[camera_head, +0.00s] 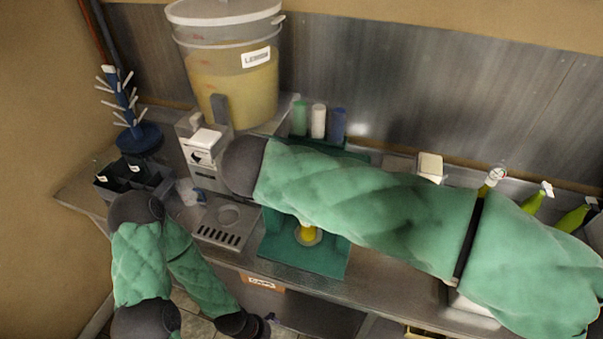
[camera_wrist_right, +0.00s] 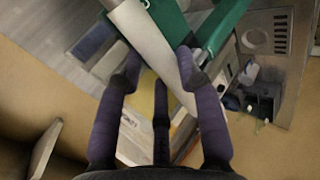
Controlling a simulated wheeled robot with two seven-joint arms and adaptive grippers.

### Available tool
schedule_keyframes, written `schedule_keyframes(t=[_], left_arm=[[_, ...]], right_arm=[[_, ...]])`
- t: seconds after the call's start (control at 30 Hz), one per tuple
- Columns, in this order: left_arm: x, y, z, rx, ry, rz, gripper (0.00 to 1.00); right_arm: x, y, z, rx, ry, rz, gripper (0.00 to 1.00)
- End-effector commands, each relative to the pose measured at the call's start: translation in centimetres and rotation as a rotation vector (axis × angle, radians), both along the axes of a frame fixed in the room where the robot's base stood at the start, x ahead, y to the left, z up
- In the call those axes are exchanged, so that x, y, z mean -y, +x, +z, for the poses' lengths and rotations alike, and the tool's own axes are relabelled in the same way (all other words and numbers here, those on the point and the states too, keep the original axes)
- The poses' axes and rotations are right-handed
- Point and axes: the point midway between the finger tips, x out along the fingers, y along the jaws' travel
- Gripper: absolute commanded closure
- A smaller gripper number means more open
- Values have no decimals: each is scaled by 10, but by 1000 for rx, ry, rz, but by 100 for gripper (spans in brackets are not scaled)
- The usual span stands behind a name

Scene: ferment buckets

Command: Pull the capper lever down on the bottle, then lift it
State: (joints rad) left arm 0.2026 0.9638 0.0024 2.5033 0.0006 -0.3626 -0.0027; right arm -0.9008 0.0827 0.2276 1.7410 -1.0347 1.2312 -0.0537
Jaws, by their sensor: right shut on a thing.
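The green bench capper's base (camera_head: 292,262) sits on the counter in the head view, with a yellow bottle (camera_head: 308,233) standing on it. My right arm hides the bottle's top and most of the capper. In the right wrist view, green capper parts (camera_wrist_right: 170,18) show at the top. The grey capper lever (camera_wrist_right: 150,42) runs diagonally between the fingers of my right gripper (camera_wrist_right: 158,82), which is shut on it. My right gripper is hidden behind my arm in the head view.
A lidded bucket of yellow liquid (camera_head: 230,85) stands behind the filler unit (camera_head: 203,152). A blue bottle tree (camera_head: 130,112) and dark caddy (camera_head: 130,180) stand left. A drip grate (camera_head: 218,235) lies left of the capper. Green bottles (camera_head: 535,200) stand at right.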

Motion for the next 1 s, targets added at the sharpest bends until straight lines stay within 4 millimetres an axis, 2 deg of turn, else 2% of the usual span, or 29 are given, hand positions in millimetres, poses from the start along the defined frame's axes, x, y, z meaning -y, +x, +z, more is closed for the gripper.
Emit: schedule_keyframes(t=[0.03, 0.5, 0.8, 1.0], left_arm=[[0, 0, -18, 0, 0, 0, 0], [0, 0, -98, 0, 0, 0, 0], [0, 0, -138, 0, 0, 0, 0], [0, 0, -156, 0, 0, 0, 0]], right_arm=[[-1, -4, -13, 25, -12, 2, 100], [-8, -25, -53, 282, -95, 2, 100], [-10, -33, -79, 442, -148, 1, 100], [-11, -35, -96, 430, -145, -1, 100]])
